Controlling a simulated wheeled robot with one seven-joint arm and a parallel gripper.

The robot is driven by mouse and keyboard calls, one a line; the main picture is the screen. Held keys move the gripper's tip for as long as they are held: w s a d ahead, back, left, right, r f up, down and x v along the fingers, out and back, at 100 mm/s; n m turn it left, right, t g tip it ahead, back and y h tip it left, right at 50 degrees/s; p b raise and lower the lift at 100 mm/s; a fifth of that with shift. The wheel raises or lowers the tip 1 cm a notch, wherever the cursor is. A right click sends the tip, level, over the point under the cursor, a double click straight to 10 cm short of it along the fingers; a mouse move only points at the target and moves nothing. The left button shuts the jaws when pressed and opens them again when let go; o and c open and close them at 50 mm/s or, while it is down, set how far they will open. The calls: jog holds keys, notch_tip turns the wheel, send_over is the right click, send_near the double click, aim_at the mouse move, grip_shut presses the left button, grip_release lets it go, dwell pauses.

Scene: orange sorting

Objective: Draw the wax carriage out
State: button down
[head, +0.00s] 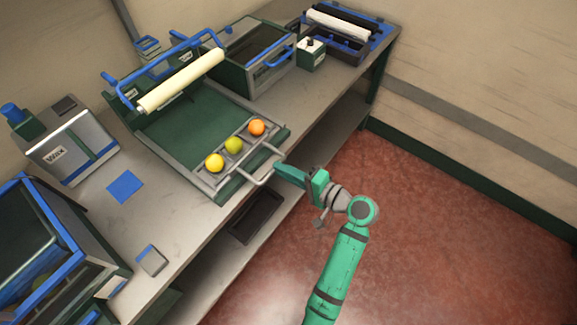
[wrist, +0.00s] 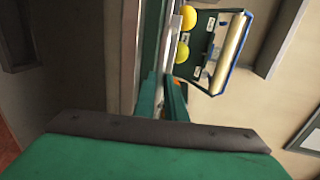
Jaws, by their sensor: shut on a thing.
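The wax carriage (head: 240,178) is a grey tray on a green bed, with a curved metal handle (head: 262,178) at the table's front edge. My gripper (head: 279,169) is shut on the handle, over the front edge. The wrist view shows my fingers (wrist: 162,98) close together; the bar between them is mostly hidden. The cream wax roller (head: 182,80) on a blue frame stands behind the fruit, apart from them.
A grey box marked Wax (head: 72,148) and a blue square (head: 125,187) lie to the left. A blue-edged glass case (head: 40,245) is at the front left. A green machine (head: 258,55) and a brush unit (head: 345,35) stand to the right. The red floor in front is clear.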

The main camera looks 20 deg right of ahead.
jog(key=shift+s+d, duration=0.1)
jog(key=shift+d, duration=0.05)
jog(key=c, duration=2.1)
grip_release()
jog(key=shift+d, duration=0.1)
jog(key=v, duration=1.1)
